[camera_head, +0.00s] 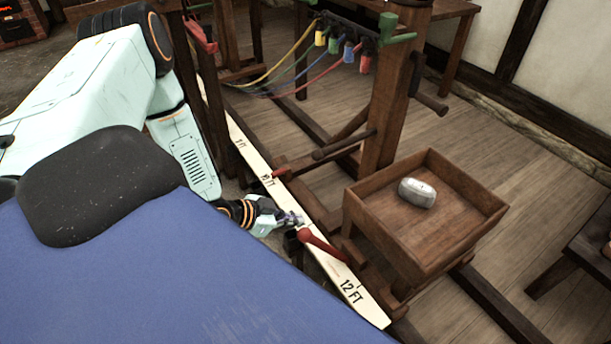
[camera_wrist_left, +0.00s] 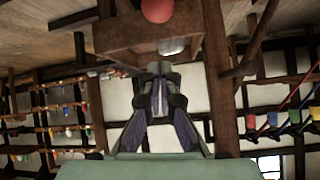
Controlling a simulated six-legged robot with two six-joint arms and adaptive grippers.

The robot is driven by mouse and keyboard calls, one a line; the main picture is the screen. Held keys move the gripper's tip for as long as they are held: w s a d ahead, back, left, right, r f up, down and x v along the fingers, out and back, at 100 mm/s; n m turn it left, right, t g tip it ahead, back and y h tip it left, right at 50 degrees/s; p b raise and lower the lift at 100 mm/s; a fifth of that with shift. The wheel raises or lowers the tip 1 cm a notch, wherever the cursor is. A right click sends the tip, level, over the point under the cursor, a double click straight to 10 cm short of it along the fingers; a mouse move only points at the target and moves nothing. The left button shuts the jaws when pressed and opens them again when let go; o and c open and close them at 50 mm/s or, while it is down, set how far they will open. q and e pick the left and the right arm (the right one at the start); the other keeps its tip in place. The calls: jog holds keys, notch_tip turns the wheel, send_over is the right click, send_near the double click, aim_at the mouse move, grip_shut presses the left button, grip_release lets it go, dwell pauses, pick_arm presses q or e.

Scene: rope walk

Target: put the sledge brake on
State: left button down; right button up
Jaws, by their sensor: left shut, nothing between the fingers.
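A red lever with a rounded knob (camera_head: 304,235), which looks like the brake handle, lies across the marked board beside the wooden sledge (camera_head: 379,139). Its red ball end (camera_wrist_left: 158,10) shows at the top of the left wrist view. My left gripper (camera_head: 294,218) is shut and empty, just behind the knob in the head view. I see a small gap between them, though contact is hard to judge. Its closed fingertips show in the left wrist view (camera_wrist_left: 159,68). My right gripper is not in view.
The sledge carries an open wooden box (camera_head: 467,193) with a grey weight (camera_head: 417,193) in it. Coloured strands (camera_head: 290,62) run to hooks on the post. The long board (camera_head: 350,289) bears foot marks. A dark bench (camera_head: 588,239) stands at the right; wooden floor lies between.

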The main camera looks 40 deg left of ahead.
pick_arm(q)
jog(key=shift+p+v, duration=0.4)
jog(key=shift+v, duration=0.65)
jog(key=shift+f, duration=0.1)
jog(key=shift+s, duration=0.1)
jog(key=s+d+f+n+g+y+b, duration=0.1)
jog(key=s+d+n+g+y, duration=0.1)
jog(key=s+d, duration=0.4)
jog(key=s+d+f+n+g+y+b, duration=0.1)
jog(key=s+d+n+g, duration=0.3)
jog(key=s, duration=1)
jog(key=d+f+g+y, duration=0.1)
jog(key=d+g, duration=0.1)
jog(key=g, duration=0.1)
jog(key=shift+s+d+f+n+g, duration=0.2)
jog(key=shift+s+n+g, duration=0.1)
jog(key=shift+s+n, duration=0.1)
jog(key=shift+s+a, duration=0.1)
